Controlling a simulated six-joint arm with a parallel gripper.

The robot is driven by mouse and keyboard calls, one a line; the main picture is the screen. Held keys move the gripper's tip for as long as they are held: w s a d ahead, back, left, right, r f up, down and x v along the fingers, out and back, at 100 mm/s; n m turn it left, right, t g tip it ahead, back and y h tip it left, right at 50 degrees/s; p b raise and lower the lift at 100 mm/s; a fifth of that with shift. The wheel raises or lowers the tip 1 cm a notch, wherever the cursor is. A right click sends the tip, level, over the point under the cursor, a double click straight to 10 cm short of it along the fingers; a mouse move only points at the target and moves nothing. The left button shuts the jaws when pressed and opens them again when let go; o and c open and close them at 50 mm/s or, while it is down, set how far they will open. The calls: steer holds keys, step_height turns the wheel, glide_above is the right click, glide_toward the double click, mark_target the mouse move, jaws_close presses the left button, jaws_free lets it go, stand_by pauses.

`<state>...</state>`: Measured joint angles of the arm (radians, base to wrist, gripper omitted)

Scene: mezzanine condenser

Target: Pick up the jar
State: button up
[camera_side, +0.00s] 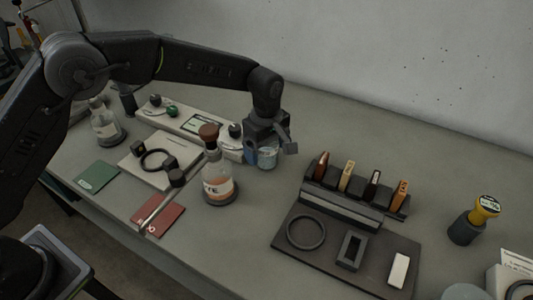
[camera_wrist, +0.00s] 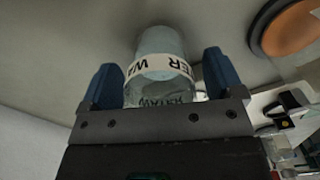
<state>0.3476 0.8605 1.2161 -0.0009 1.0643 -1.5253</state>
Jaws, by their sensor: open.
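The jar (camera_side: 267,159) is a small pale-blue clear vessel standing on the grey bench near the middle, partly hidden by my gripper (camera_side: 270,148). In the wrist view the jar (camera_wrist: 160,45) has a white band with dark letters that seem to read WATER. It sits between the two blue fingers of my gripper (camera_wrist: 162,80), one on each side. The fingers are open, with a visible gap between the jar and the left finger and a narrower gap on the right. My gripper points down over the jar.
A stoppered bottle (camera_side: 220,187) with orange contents stands left of the jar. A dark tray (camera_side: 283,252) with a rack of several coloured pieces lies to the right. A white board (camera_side: 182,118) is behind left. A yellow-topped piece (camera_side: 483,212) stands far right.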

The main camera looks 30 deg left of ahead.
steer(key=shift+c, duration=0.4)
steer(key=c, duration=1)
steer(key=shift+o, duration=0.2)
steer(key=shift+r, duration=0.25)
